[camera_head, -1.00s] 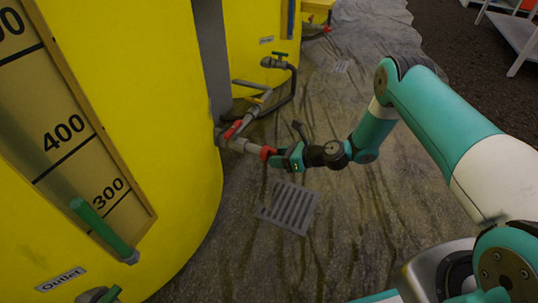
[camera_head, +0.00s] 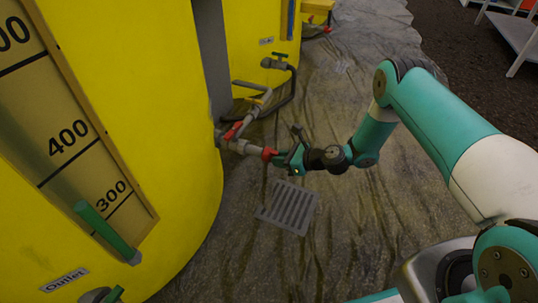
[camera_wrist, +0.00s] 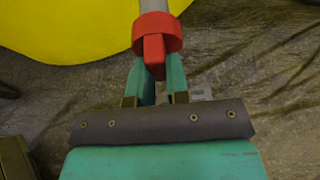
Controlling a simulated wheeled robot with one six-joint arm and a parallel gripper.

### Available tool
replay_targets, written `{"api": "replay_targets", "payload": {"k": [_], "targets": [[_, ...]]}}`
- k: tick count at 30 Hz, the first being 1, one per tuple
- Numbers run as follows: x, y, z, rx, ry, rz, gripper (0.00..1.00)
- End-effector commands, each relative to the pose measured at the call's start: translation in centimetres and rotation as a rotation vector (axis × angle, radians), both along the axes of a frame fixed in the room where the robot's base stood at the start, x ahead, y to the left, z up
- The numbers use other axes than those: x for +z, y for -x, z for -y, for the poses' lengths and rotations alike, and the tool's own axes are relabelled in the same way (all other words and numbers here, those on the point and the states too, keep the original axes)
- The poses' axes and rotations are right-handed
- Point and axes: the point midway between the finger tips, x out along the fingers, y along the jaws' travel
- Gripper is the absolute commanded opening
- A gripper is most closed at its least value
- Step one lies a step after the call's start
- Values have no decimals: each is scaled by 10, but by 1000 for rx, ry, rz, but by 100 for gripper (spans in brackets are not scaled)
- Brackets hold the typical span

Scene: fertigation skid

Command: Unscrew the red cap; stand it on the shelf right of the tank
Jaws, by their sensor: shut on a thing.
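The red cap (camera_wrist: 157,38) sits on the end of a grey pipe (camera_wrist: 168,6) in the wrist view; it also shows in the head view (camera_head: 268,154), at the end of the pipe low on the yellow tank (camera_head: 135,95). My gripper (camera_wrist: 157,72) is shut on the cap's red middle bar, one teal finger on each side. In the head view my gripper (camera_head: 281,158) is in line with the pipe, right of the cap. Whether the cap has turned on the pipe cannot be told.
A red-handled valve (camera_head: 233,130) is on the pipework behind the cap. A grey floor grate (camera_head: 288,207) lies below my gripper. More yellow tanks with pipes (camera_head: 279,63) stand further back. A light table (camera_head: 515,32) is at the far right.

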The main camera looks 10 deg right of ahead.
Motion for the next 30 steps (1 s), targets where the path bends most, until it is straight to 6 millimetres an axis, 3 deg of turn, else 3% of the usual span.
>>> {"api": "replay_targets", "payload": {"k": [21,30], "targets": [[1,16,22,-1,-1,-1,0],[1,33,46,-2,-2,-3,0]]}}
